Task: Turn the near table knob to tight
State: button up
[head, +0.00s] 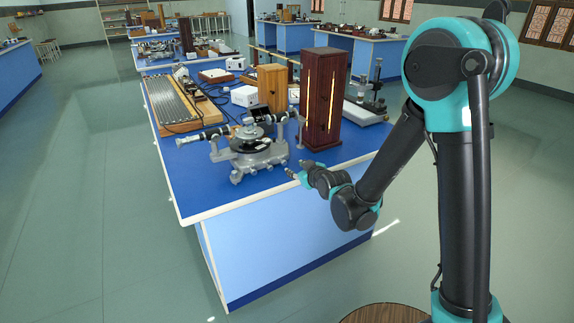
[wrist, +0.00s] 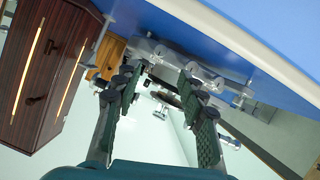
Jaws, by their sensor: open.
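The grey metal spectrometer (head: 258,152) stands on the blue bench top near its front edge, with a round table in its middle and telescope tubes at its sides. My gripper (head: 291,173) is just right of the spectrometer's base, low over the bench edge. In the wrist view my gripper (wrist: 160,82) is open, with dark green ribbed pads on both sides and nothing visibly held. The spectrometer (wrist: 178,62) appears tilted between and beyond the fingers, with several small silver knobs (wrist: 160,112). I cannot tell which is the near table knob; the fingers hide part of the instrument.
A tall dark wooden lamp box (head: 325,98) with lit slits stands close behind my gripper, also at left in the wrist view (wrist: 45,75). A lighter wooden box (head: 272,88) and a long ribbed board (head: 182,100) stand farther back. The bench's front left corner (head: 195,208) is clear.

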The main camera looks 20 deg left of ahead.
aim_at(285, 163)
jog(key=x, duration=0.9)
jog(key=shift+w+a+f, duration=0.1)
jog(key=shift+w+a, duration=0.15)
jog(key=shift+a, duration=0.1)
jog(key=shift+c, duration=0.5)
grip_shut()
